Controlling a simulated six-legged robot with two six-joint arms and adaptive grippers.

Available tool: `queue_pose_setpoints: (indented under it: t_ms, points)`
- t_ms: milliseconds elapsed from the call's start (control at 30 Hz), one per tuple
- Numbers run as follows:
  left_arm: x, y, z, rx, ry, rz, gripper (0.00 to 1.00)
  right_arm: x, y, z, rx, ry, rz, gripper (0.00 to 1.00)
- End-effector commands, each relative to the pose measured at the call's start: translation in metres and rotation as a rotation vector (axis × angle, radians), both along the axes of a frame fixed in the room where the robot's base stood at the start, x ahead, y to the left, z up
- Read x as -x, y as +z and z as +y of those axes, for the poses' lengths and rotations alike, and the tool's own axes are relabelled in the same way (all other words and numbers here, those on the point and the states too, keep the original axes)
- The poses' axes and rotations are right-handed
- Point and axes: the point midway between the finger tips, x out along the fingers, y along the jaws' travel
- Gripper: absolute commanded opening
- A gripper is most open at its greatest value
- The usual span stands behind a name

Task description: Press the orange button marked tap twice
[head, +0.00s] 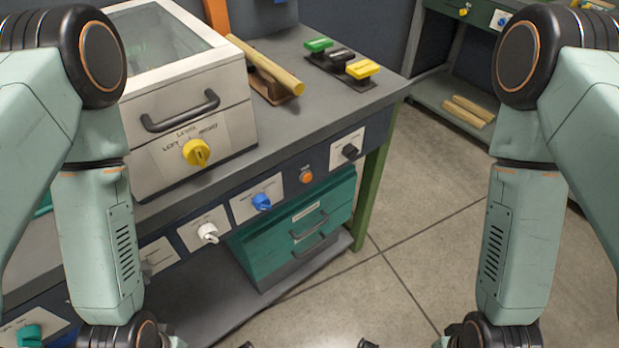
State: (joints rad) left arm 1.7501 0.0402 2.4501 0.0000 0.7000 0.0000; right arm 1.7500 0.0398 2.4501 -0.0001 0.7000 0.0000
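The orange button (306,177) is a small round button on the dark front panel of the workbench, between the blue knob and the black knob. A small label sits just above it, too small to read. Nothing touches the button. My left gripper (247,345) and my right gripper (368,344) show only as small dark tips at the bottom edge, well below and nearer than the button. The rest of both is cut off, so their opening is hidden.
The panel also has a blue knob (262,202), white knob (208,233) and black knob (350,151). A glass-lidded machine (185,110) with a yellow knob (196,152) stands on the bench. A teal drawer box (300,228) sits below. The floor at right is clear.

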Motion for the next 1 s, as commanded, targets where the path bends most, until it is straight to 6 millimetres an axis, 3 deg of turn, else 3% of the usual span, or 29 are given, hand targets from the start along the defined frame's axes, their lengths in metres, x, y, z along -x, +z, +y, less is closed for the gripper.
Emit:
queue_pose_setpoints:
  t_ms: [500,1000]
  points:
    - [0.0001,-0.0001,0.0000,0.000,0.000,0.000,0.00,0.0000,0.0000,0.0000,0.000,0.000,0.000,0.54]
    - [0.0000,0.0000,0.0000,0.000,0.000,0.000,0.00,0.0000,0.0000,0.0000,0.000,0.000,0.000,0.54]
